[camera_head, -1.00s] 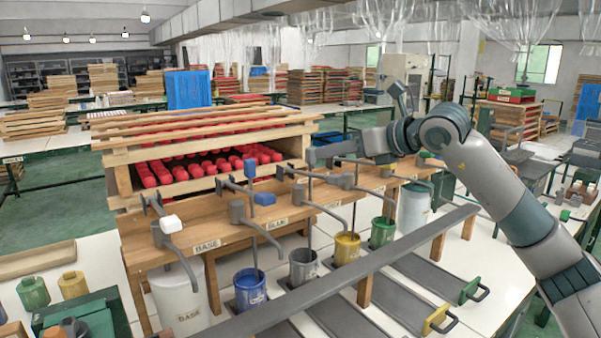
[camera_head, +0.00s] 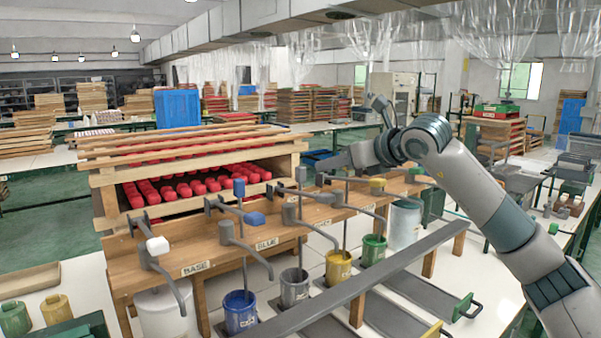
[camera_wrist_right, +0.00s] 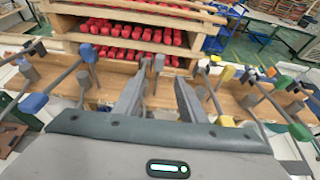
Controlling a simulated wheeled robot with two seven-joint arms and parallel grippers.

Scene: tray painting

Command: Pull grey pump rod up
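The grey pump rod (camera_head: 300,215) stands upright on the pump bench above a grey pot (camera_head: 293,288), with a grey knob (camera_head: 301,174) at its top. My right gripper (camera_head: 326,165) is beside the knob, just right of it in the head view. In the right wrist view the two fingers of this gripper (camera_wrist_right: 160,95) are spread apart, with a grey knob (camera_wrist_right: 158,63) ahead of them near the gap. I see nothing held. Whether the fingers flank the rod is hard to tell. My left gripper is not in view.
Blue-knobbed (camera_head: 239,187) and white-knobbed (camera_head: 158,246) pumps stand left of the grey one, the yellow pot (camera_head: 338,270) and green pot (camera_head: 372,250) to the right. Spouts and levers crowd the bench. A wooden rack (camera_head: 110,182) of red pieces stands behind.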

